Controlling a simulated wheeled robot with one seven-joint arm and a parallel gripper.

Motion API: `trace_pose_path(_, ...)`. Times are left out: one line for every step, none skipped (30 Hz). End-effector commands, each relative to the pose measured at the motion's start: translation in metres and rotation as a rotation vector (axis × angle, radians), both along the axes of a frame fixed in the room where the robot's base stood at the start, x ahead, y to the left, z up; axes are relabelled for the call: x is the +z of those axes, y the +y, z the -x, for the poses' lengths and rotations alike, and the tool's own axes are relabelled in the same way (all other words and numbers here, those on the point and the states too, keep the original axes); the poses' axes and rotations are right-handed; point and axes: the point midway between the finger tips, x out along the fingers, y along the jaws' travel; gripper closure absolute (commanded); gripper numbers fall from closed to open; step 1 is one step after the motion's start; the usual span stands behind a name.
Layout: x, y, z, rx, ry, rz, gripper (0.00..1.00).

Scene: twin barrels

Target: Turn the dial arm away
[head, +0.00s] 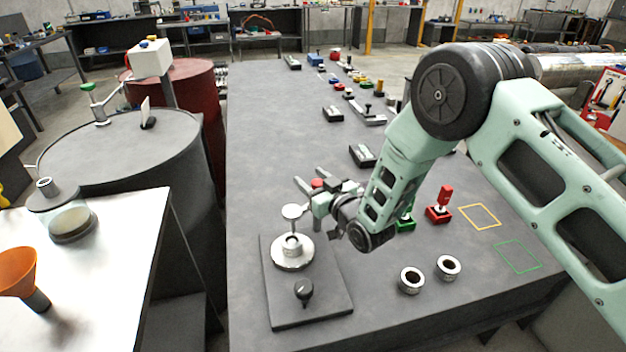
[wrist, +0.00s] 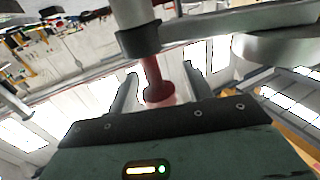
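The dial (head: 292,250) is a silver round base on a dark plate (head: 330,300), with a pale disc (head: 292,211) on top. A red handle (head: 317,183) shows beside it between my gripper's prongs. In the wrist view the red handle (wrist: 156,80) extends from a dark collar at the end of a grey metal arm (wrist: 240,22). My gripper (head: 312,182) is behind and right of the dial. Its fingers (wrist: 158,95) stand on both sides of the handle, with visible gaps, so it looks open around it. The link between dial and handle is mostly hidden in the head view.
Bench space left of the dial plate is narrow; a barrel (head: 120,150) stands beyond that edge.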

Motion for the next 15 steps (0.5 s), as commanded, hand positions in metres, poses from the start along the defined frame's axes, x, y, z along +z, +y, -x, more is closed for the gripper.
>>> trace_pose_path(0.0000,-0.0001,0.0001,0.000,0.000,0.000,0.61)
trace_pose_path(0.0001,-0.0001,0.0000,0.000,0.000,0.000,0.69)
trace_pose_path(0.0001,-0.0001,0.0001,0.000,0.000,0.000,0.80)
trace_pose_path(0.0001,-0.0001,0.0002,0.000,0.000,0.000,0.89)
trace_pose_path(0.0001,-0.0002,0.0001,0.000,0.000,0.000,0.97)
trace_pose_path(0.0001,-0.0001,0.0002,0.000,0.000,0.000,1.00)
trace_pose_path(0.0001,-0.0002,0.0001,0.000,0.000,0.000,1.00)
trace_pose_path(0.0001,-0.0002,0.0001,0.000,0.000,0.000,1.00)
trace_pose_path(0.0000,-0.0002,0.0001,0.001,0.000,0.000,1.00)
trace_pose_path(0.0000,-0.0003,0.0000,0.002,0.000,0.000,1.00)
trace_pose_path(-0.0002,-0.0004,0.0001,0.004,-0.001,-0.001,1.00)
trace_pose_path(-0.0004,-0.0006,-0.0001,0.009,-0.001,-0.001,1.00)
trace_pose_path(-0.0006,-0.0006,-0.0001,0.013,-0.001,-0.001,1.00)
trace_pose_path(-0.0008,-0.0005,0.0000,0.020,-0.001,-0.001,1.00)
trace_pose_path(-0.0012,-0.0005,0.0000,0.031,-0.001,-0.001,1.00)
